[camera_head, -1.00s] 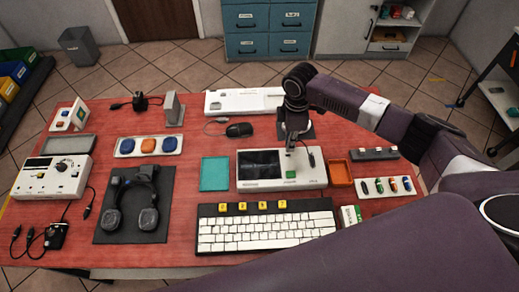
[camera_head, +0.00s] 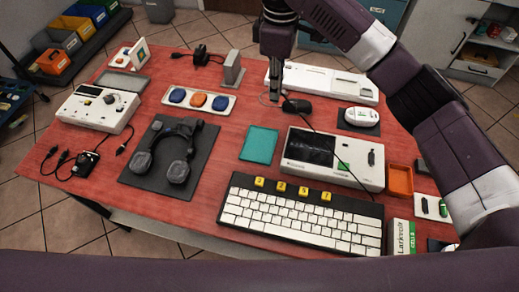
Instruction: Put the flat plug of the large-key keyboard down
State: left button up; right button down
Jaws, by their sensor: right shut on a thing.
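The large-key keyboard (camera_head: 300,215) lies at the front of the red table, with white keys and several yellow keys along its back edge. A thin dark cable (camera_head: 338,160) runs from near the gripper across the white device with a dark screen (camera_head: 333,158). I cannot tell whether the plug touches the table. My left gripper is not in view.
A teal tray (camera_head: 259,144) lies left of the device, and an orange tray (camera_head: 400,180) to its right. Headphones (camera_head: 172,158) lie on a dark mat further left. Bare red table shows left of the gripper.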

jog(key=shift+s+a+r, duration=0.15)
jog(key=shift+a+r, duration=0.05)
jog(key=shift+a, duration=0.2)
jog(key=shift+s+a+f, duration=0.1)
jog(key=shift+f, duration=0.05)
notch_tip(320, 180, down, 19)
jog(key=shift+f+p, duration=0.15)
jog(key=shift+p, duration=0.6)
jog(key=c, duration=2)
grip_release()
jog(key=shift+f, duration=0.1)
notch_tip(320, 180, up, 12)
jog(key=shift+r+b, duration=0.15)
jog(key=shift+b, duration=0.85)
